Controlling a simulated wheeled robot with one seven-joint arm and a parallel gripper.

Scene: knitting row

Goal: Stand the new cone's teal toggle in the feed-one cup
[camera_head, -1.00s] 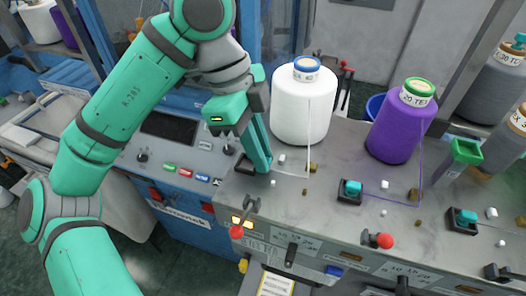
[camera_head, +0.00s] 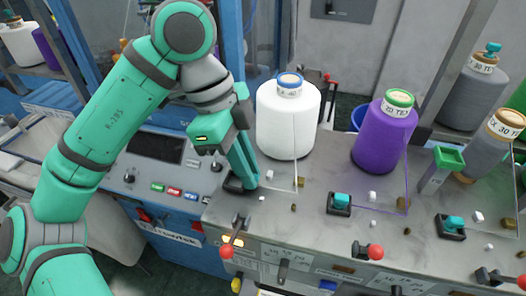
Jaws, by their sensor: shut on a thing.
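My gripper (camera_head: 245,181) points down over the black feed cup (camera_head: 232,187) at the left end of the grey machine top. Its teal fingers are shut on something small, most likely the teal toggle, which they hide. I cannot tell whether the toggle is inside the cup or just above it. The white cone (camera_head: 285,125) with a blue ring at its top stands upright just behind and right of my gripper. A thread runs down its front to a small brown guide.
To the right stand a purple cone (camera_head: 384,138), a green-topped post (camera_head: 440,168) and grey cones (camera_head: 490,150). Two more black cups hold teal toggles (camera_head: 341,200) (camera_head: 454,222). Red-knobbed levers (camera_head: 227,251) (camera_head: 375,252) stick out along the front edge.

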